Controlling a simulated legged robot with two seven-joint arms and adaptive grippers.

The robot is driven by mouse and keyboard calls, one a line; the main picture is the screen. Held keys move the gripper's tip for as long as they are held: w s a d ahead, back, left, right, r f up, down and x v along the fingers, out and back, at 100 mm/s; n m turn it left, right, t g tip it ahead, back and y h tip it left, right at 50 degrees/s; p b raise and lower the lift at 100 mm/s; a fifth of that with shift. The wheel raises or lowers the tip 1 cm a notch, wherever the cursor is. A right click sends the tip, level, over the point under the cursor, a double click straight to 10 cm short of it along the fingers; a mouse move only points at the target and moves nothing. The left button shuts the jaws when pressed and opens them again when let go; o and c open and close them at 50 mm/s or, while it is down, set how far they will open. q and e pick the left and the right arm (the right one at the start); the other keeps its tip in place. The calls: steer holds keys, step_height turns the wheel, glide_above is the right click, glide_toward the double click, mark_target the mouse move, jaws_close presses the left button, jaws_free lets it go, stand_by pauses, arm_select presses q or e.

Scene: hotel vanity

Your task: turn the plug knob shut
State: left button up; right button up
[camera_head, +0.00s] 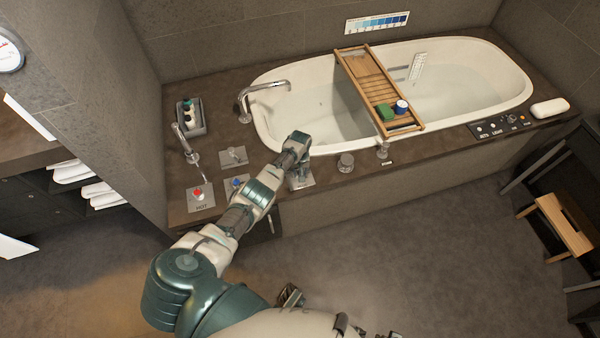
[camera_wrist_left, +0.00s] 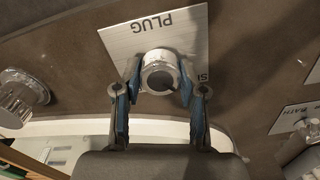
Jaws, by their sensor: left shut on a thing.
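The plug knob (camera_wrist_left: 160,70) is a round silver knob on a pale metal plate (camera_wrist_left: 122,42) marked PLUG, upside down in the left wrist view. My left gripper (camera_wrist_left: 159,88) is shut on it, one blue-padded finger on each side. In the head view my left gripper (camera_head: 302,168) reaches down over the plug plate (camera_head: 303,184) on the tub deck, and the gripper hides the knob there. How far the knob is turned cannot be told. My right gripper cannot be made out.
The white bathtub (camera_head: 262,125) lies behind, bridged by a wooden tray (camera_head: 362,70). The red hot knob (camera_head: 198,193) and a blue-marked knob (camera_head: 237,183) are left.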

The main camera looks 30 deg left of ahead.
arm_select(q)
steer(key=o, duration=0.9)
steer(key=shift+w+r, duration=0.1)
steer(key=shift+w, duration=0.05)
steer(key=shift+o, duration=1.2)
step_height(320, 180, up, 12)
steer(key=shift+a+f, duration=0.1)
steer(key=shift+f, duration=0.1)
